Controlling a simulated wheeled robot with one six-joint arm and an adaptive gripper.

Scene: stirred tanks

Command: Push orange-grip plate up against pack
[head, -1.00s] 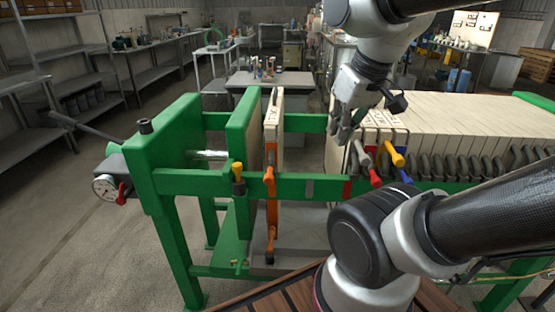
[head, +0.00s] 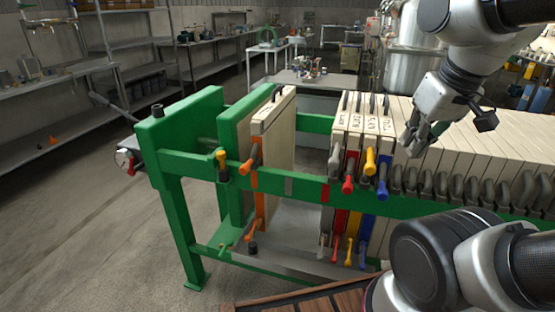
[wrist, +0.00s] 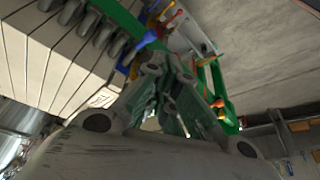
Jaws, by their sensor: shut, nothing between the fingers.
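The orange-grip plate (head: 275,140) is a cream plate with an orange edge and orange grips. It stands upright at the left of the green frame, close to the green pressing plate, with a gap on its right. The pack (head: 465,135) is a row of cream plates at the right. Its left end has plates with grey, red, yellow and blue grips. My gripper (head: 418,138) is shut and empty, above the pack just right of the blue-grip plate, well right of the orange-grip plate. In the wrist view my gripper (wrist: 175,105) points toward the coloured grips.
The green side rail (head: 300,190) runs along the front, with a grey and a red mark on it. Free room lies between the orange-grip plate and the pack. A metal drip tray (head: 285,262) lies below. Shelves (head: 135,85) stand behind at left.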

